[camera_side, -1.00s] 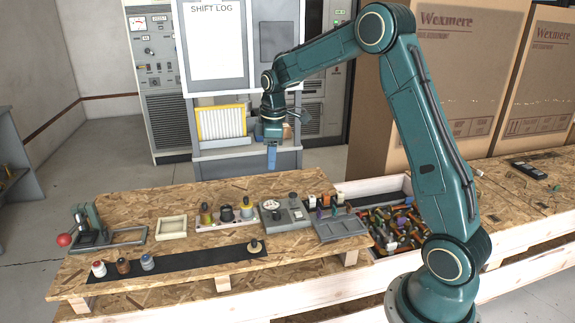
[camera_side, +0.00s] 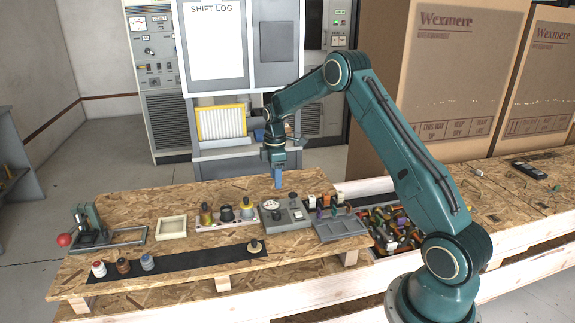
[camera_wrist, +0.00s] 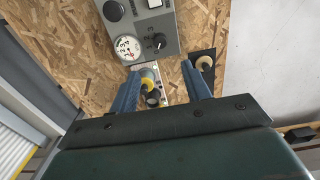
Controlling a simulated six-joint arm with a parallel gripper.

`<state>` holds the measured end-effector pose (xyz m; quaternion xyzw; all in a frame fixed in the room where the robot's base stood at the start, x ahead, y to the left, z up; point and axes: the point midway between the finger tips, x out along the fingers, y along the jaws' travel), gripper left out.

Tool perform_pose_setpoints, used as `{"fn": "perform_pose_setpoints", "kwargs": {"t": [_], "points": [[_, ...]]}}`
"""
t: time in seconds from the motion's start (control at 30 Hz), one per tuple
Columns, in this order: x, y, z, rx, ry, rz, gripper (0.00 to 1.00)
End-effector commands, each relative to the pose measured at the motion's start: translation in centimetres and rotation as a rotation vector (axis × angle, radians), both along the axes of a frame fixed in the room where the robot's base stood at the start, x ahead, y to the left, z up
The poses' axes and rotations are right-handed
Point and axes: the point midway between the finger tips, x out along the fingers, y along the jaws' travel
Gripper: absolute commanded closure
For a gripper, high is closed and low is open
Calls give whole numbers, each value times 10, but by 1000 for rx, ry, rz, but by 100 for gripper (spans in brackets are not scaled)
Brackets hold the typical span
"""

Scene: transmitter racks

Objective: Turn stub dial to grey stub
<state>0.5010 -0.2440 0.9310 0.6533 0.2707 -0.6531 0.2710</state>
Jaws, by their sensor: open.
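A grey box (camera_side: 285,219) carries a white round gauge (camera_side: 270,205), a front dark knob with a pointer (camera_side: 276,215) and a taller dark knob (camera_side: 293,197) at the back. The wrist view shows the gauge (camera_wrist: 128,47), the pointer knob (camera_wrist: 156,42) and the other knob (camera_wrist: 113,10). I cannot tell which knob is the stub dial. I cannot single out the grey stub. My gripper (camera_side: 278,186) is open and empty, above the box's back side.
A black strip (camera_side: 200,261) holds several small bobbins. A grey tray (camera_side: 340,228) with coloured pieces stands right of the box, beside a crowded bin (camera_side: 395,230). A pale frame (camera_side: 172,227) and a red-knobbed lever device (camera_side: 88,232) are at left.

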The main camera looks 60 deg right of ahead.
Motion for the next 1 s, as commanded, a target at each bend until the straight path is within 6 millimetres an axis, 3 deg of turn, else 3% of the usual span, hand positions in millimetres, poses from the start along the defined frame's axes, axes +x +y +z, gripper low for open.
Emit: {"fn": "perform_pose_setpoints", "kwargs": {"t": [0.27,0.8,1.0], "points": [[-1,1,-29,2,5,0,52],[-1,1,-108,1,2,0,52],[0,0,-126,0,1,0,52]]}}
